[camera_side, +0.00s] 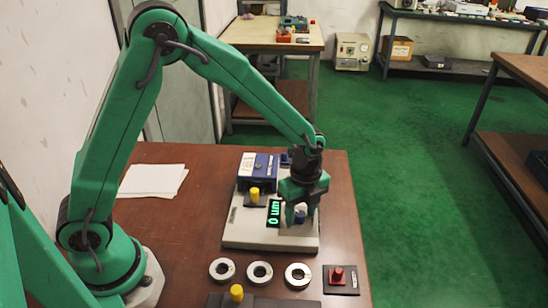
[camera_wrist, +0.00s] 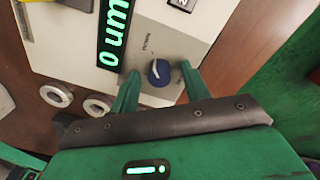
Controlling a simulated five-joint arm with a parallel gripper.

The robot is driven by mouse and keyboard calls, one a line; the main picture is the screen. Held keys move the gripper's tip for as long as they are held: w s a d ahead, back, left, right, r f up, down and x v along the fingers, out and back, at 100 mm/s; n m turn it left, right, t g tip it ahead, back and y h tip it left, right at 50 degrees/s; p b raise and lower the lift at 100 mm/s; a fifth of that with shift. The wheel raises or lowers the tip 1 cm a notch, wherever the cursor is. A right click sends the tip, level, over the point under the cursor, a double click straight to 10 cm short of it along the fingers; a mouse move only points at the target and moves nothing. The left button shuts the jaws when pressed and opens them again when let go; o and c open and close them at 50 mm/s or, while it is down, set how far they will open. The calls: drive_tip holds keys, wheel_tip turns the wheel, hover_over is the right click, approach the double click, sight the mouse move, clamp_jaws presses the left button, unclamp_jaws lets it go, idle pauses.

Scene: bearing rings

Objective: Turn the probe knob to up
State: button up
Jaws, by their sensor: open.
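The probe knob (camera_wrist: 161,74) is blue with a white pointer mark and sits on the light grey face of the gauge unit (camera_wrist: 190,30). In the wrist view its white mark points toward the top of the picture, near small print too small to read surely. My gripper (camera_wrist: 159,70) is open, with one green finger on each side of the knob; I cannot tell whether they touch it. In the side view, my gripper (camera_side: 299,214) points down over the right part of the unit (camera_side: 250,232) and partly hides the blue knob (camera_side: 301,211).
The unit's display (camera_side: 274,213) reads 0 um. A yellow knob (camera_side: 254,194) and a blue box (camera_side: 258,166) are on the unit. Several metal rings (camera_side: 260,272), a red button (camera_side: 338,275) and another yellow knob (camera_side: 237,292) are in front. White paper (camera_side: 152,180) lies left.

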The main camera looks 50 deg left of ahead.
drive_tip(key=c, duration=1)
drive_tip(key=shift+n, duration=0.4)
drive_tip(key=n, duration=1.2)
drive_tip(key=shift+a+n, duration=0.1)
drive_tip(key=shift+n, duration=0.2)
drive_tip(key=n, duration=0.4)
drive_tip(key=shift+a+n, duration=0.1)
drive_tip(key=shift+n, duration=0.2)
drive_tip(key=shift+w, duration=0.1)
